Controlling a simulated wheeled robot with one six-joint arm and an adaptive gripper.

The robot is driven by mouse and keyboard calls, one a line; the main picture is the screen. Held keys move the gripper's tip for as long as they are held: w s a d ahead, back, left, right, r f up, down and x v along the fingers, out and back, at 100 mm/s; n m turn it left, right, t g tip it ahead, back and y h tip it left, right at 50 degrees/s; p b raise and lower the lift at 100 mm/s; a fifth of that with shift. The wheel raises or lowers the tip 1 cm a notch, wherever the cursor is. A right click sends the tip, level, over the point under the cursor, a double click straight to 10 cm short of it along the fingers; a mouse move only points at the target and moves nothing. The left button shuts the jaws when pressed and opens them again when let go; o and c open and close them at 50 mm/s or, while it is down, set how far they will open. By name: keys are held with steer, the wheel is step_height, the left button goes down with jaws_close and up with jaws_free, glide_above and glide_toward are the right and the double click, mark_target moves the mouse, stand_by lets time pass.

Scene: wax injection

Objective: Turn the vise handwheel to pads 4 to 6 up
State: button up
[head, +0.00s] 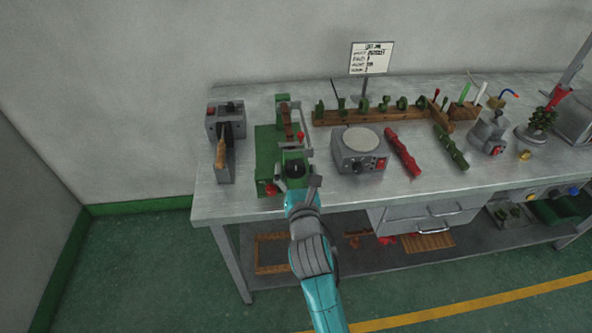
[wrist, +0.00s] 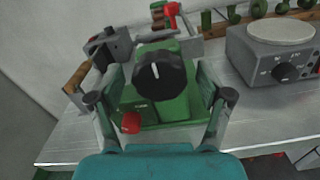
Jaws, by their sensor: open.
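The green vise (head: 267,150) stands near the left end of the bench. Its black handwheel (head: 296,169) faces me, and in the wrist view the round black handwheel (wrist: 165,78) shows a white mark near the top. My gripper (head: 299,186) is open in front of the vise. In the wrist view its two fingers (wrist: 160,97) stand to the left and right of the handwheel, with visible gaps. I cannot tell whether the fingertips reach the wheel's depth. A red knob (wrist: 130,123) sits low on the vise's green front. Pad numbers are not readable.
A grey device with a wooden handle (head: 221,153) stands left of the vise. A grey heater-like box with a round plate (head: 360,148) stands close on the right. A wooden rack with green pieces (head: 375,115) lies behind. Red and green bars lie further right.

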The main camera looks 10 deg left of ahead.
steer(key=shift+w, duration=0.15)
steer(key=shift+c, duration=0.2)
steer(key=c, duration=1.1)
